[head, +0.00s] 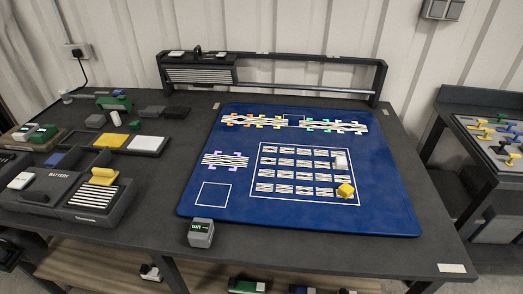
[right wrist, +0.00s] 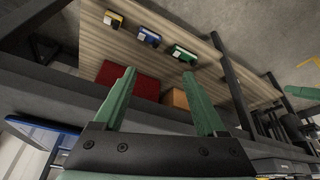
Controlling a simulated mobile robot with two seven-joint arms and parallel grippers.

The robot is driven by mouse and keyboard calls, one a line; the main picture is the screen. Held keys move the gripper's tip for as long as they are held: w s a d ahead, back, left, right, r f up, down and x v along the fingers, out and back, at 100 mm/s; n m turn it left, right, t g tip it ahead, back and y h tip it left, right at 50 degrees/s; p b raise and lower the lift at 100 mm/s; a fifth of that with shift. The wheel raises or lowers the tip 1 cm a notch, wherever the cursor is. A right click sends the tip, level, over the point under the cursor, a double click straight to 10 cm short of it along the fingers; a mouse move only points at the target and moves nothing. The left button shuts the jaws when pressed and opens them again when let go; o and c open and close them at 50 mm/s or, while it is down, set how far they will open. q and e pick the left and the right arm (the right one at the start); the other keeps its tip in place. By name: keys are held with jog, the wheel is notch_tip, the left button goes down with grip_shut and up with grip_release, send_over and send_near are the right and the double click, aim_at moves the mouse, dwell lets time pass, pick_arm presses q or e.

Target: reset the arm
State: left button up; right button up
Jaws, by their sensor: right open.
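My right gripper (right wrist: 158,74) shows in the right wrist view with its two green fingers spread apart and nothing between them. It points at the wooden lower shelf (right wrist: 190,38) beyond the dark frame bar. Neither of my arms shows in the head view. My left gripper is not in view. In the head view a blue mat (head: 385,205) lies on the dark table (head: 300,258), with a printed grid of rod-like pieces and a yellow block (head: 345,191) on it.
Trays (head: 105,212) with battery parts fill the table's left. A rack (head: 270,87) stands along the back. A second table (head: 440,150) is at the right. On the shelf sit a red item (right wrist: 128,80), an orange box (right wrist: 178,98) and several small devices (right wrist: 149,37).

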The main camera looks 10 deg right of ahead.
jog(key=w+a+f+t+y+b, duration=0.1)
jog(key=a+f+t, duration=0.1)
jog(key=f, duration=0.3)
jog(key=w+a+f+t+b, duration=0.1)
jog(key=w+f+t, duration=0.1)
jog(key=f, duration=0.4)
jog(key=shift+a+f+t+y, duration=0.3)
jog(key=shift+a+t+y, duration=0.05)
jog(key=shift+t+y, duration=0.05)
